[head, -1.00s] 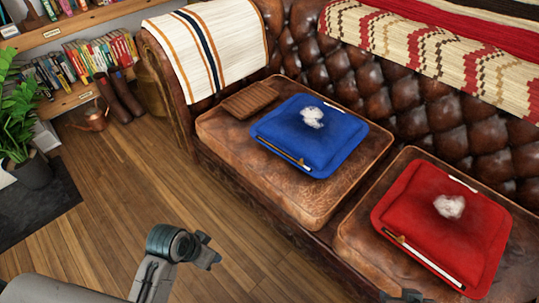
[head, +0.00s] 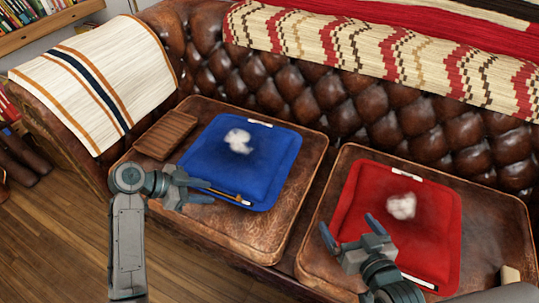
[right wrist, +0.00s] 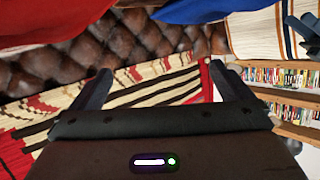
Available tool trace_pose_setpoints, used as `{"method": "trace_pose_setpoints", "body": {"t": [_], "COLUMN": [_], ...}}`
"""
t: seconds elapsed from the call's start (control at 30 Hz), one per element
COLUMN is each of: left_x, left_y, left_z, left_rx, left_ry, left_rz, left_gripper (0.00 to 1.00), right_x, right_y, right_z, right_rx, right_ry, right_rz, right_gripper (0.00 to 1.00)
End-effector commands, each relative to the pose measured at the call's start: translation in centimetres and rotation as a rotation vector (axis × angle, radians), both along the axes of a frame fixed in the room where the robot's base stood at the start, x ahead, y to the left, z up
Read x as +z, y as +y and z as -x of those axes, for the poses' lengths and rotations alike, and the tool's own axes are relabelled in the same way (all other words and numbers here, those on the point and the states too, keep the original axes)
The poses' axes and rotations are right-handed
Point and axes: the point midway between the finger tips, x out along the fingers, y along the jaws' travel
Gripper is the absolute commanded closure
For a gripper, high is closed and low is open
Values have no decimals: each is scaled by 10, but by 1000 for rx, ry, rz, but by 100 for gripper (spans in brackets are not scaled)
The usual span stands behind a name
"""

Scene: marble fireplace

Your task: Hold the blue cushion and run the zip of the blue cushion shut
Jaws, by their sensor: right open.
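The blue cushion (head: 270,165) lies on the left seat of the brown sofa, with a tuft of white stuffing (head: 238,141) on top. Its zip (head: 228,196) runs along the front edge, with a whitish piece at the right end. My left gripper (head: 209,191) is open at the cushion's front left corner, its fingers by the zip's left end. I cannot tell whether they touch the cushion. My right gripper (head: 352,228) is open and empty over the front left of the red cushion. Its spread fingers also show in the right wrist view (right wrist: 160,82).
The red cushion (head: 435,210) lies on the right seat, also with white stuffing on it. A brown slatted tray (head: 166,136) lies left of the blue cushion. The tufted sofa back (head: 310,85) stands behind, and a striped throw (head: 95,80) covers the left armrest.

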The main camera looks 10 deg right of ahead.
Motion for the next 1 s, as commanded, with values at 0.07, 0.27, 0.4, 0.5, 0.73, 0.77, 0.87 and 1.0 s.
{"method": "trace_pose_setpoints", "body": {"t": [0.07, 0.27, 0.4, 0.5, 0.73, 0.77, 0.87, 1.0], "left_x": [0, 0, 0, 0, 0, 0, 0, 0], "left_y": [0, 0, 0, 0, 0, 0, 0, 0], "left_z": [0, 0, 0, 0, 0, 0, 0, 0], "left_rx": [1, 1, 2, 3, 3, 3, 3, 3], "left_ry": [0, 0, 1, 1, 1, 1, 1, 1], "left_rz": [0, -1, -1, -1, -2, -2, -2, -2], "left_gripper": [64, 64, 64, 64, 64, 64, 64, 64], "right_x": [-2, -18, -33, -41, -52, -53, -58, -69], "right_y": [0, 4, 7, 10, 15, 16, 18, 21], "right_z": [-4, -30, -59, -80, -128, -135, -156, -185], "right_rx": [11, 109, 233, 330, 573, 606, 726, 913], "right_ry": [2, 19, 30, 28, -9, -21, -52, -114], "right_rz": [20, 200, 399, 541, 865, 905, 1028, 1164], "right_gripper": [0, 0, 0, 0, 0, 0, 0, 0]}}
